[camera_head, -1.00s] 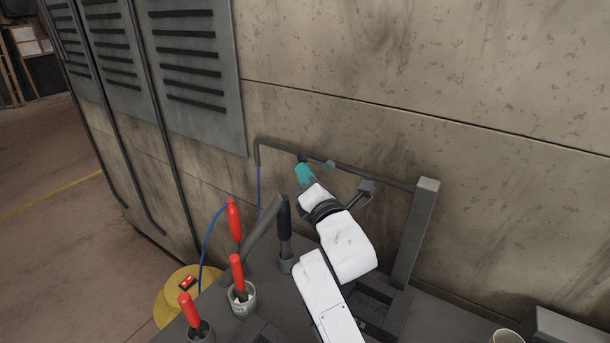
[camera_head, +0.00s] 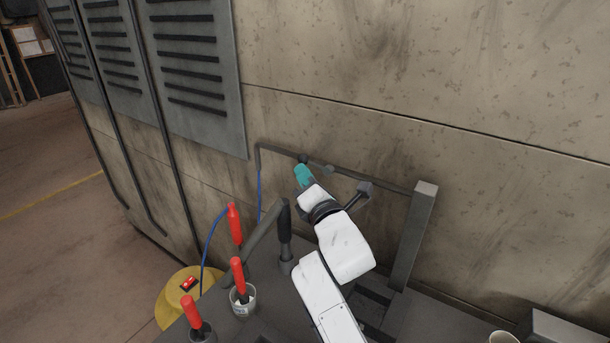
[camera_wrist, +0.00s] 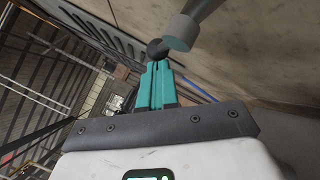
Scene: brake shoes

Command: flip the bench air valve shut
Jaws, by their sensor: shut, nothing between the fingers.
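A dark pipe (camera_head: 375,179) runs along the wall behind the bench. At its left part, a dark round knob (camera_head: 303,158) and a small grey fitting (camera_head: 328,169) show just beyond my gripper; I take them to be parts of the air valve. My gripper (camera_head: 303,174) has teal fingers, shut and empty, just below the knob. In the wrist view the fingertips (camera_wrist: 157,66) are together right at a black ball-shaped knob (camera_wrist: 157,48), with a grey cylinder (camera_wrist: 181,31) close on the right. I cannot tell whether they touch. The valve's lever position is unclear.
Red-handled tools (camera_head: 236,224) and a dark-handled one (camera_head: 285,222) stand upright on the bench, left of my arm. A grey post (camera_head: 413,235) rises on the right. A blue hose (camera_head: 211,236) hangs near a yellow round object (camera_head: 171,297). The wall is close behind.

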